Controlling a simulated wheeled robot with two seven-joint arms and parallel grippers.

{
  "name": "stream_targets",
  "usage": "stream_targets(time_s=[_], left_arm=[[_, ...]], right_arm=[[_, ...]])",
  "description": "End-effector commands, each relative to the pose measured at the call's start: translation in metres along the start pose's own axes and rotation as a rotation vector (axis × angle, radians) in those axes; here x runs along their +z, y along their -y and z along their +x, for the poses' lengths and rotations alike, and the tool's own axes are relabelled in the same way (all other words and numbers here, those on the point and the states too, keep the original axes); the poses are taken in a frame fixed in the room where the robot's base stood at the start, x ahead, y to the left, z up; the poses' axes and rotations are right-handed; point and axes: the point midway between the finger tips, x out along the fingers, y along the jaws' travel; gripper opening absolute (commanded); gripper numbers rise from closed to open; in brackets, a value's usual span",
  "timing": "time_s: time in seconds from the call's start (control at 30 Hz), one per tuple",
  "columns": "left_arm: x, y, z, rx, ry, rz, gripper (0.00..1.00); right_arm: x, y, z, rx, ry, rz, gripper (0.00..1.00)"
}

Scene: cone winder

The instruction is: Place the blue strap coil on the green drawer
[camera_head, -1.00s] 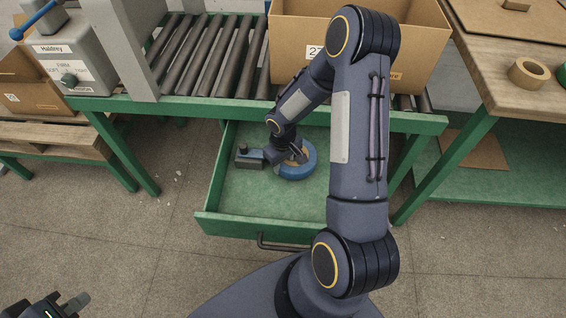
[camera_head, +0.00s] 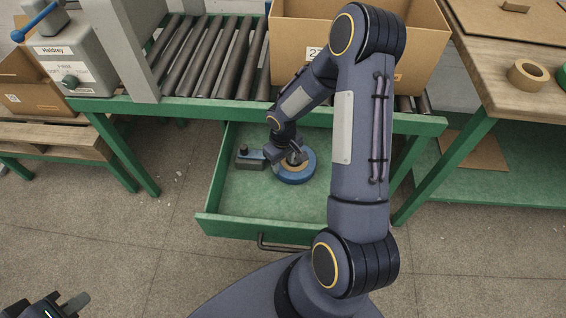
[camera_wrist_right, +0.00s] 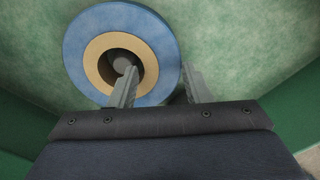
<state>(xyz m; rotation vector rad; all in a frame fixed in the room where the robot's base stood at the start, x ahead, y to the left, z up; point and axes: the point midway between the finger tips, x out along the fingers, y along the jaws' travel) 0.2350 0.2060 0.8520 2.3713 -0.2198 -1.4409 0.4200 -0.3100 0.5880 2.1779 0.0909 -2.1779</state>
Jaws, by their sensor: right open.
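The blue strap coil (camera_head: 294,173), a blue ring with a tan core, lies flat in the open green drawer (camera_head: 255,212) under the roller conveyor. It also shows in the right wrist view (camera_wrist_right: 80,60). My right gripper (camera_head: 297,158) is open at the coil. In the right wrist view its fingers (camera_wrist_right: 160,85) straddle the coil's near right band, one over the centre hole and one beyond the outer edge. Contact cannot be told. My left gripper (camera_head: 62,304) is at the bottom left corner, partly cut off, with its fingers apart, away from the drawer.
A dark tool-like object (camera_head: 250,158) lies in the drawer left of the coil. A cardboard box (camera_head: 400,62) stands on the roller conveyor (camera_head: 215,55). A wooden table (camera_head: 500,80) at right bears a tape roll (camera_head: 528,74). The drawer's front part is bare.

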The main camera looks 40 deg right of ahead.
Motion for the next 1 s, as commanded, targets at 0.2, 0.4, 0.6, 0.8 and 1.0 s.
stream_targets(time_s=[0.2,0.4,0.6,0.8,1.0], left_arm=[[-0.004,-0.004,-0.01,0.0,0.001,0.0,0.0],[-0.007,-0.007,-0.015,0.0,0.001,0.0,0.0],[-0.008,-0.007,-0.016,0.0,0.001,0.0,0.0],[-0.008,-0.008,-0.016,0.0,0.001,0.0,0.0],[-0.008,-0.007,-0.016,0.0,0.001,0.0,0.0]], right_arm=[[-0.001,0.0,-0.055,0.001,-0.006,-0.001,0.44],[-0.001,0.0,-0.091,0.001,-0.003,0.0,0.44],[0.001,0.001,-0.108,-0.001,-0.004,0.0,0.44],[0.016,0.008,-0.151,-0.016,-0.062,0.043,0.44],[0.056,0.031,-0.215,-0.071,-0.175,0.115,0.44]])
